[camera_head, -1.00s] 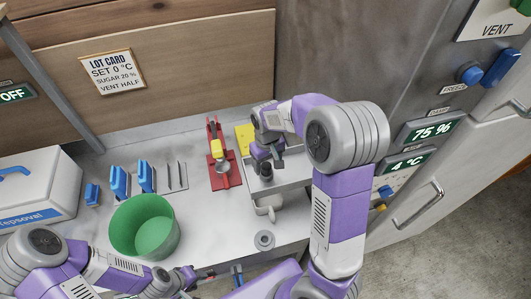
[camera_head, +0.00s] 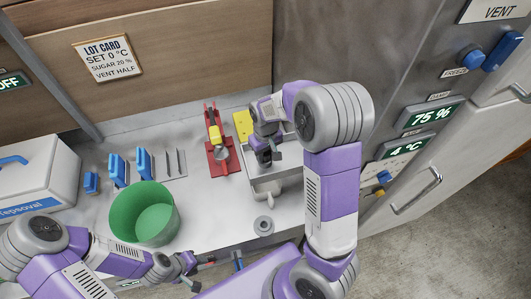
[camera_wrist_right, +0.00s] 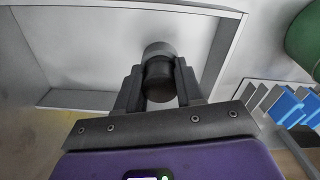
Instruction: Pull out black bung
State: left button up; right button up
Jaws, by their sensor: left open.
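The black bung (camera_wrist_right: 159,80) is a short dark cylinder with a grey round part at its far end, inside the shallow grey tray. My right gripper (camera_wrist_right: 158,78) has one finger on each side of the bung, and both appear to touch it. In the head view the right gripper (camera_head: 265,155) points down into the grey tray (camera_head: 278,178) and mostly hides the bung. My left gripper (camera_head: 203,272) is open and empty at the front edge of the counter, well away from the bung.
A white cup (camera_head: 268,195) is partly under the tray, with a grey ring (camera_head: 263,226) in front. A red stand (camera_head: 220,158) and yellow block (camera_head: 243,124) are beside the tray. A green tub (camera_head: 144,214) and blue-handled items (camera_head: 117,170) are further left.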

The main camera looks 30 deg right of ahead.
grip_shut()
jog(key=shift+r+p, duration=0.5)
jog(key=shift+r, duration=0.1)
dwell(0.3)
grip_release()
grip_shut()
jog(key=shift+r+p, duration=1.7)
jog(key=shift+r, duration=0.35)
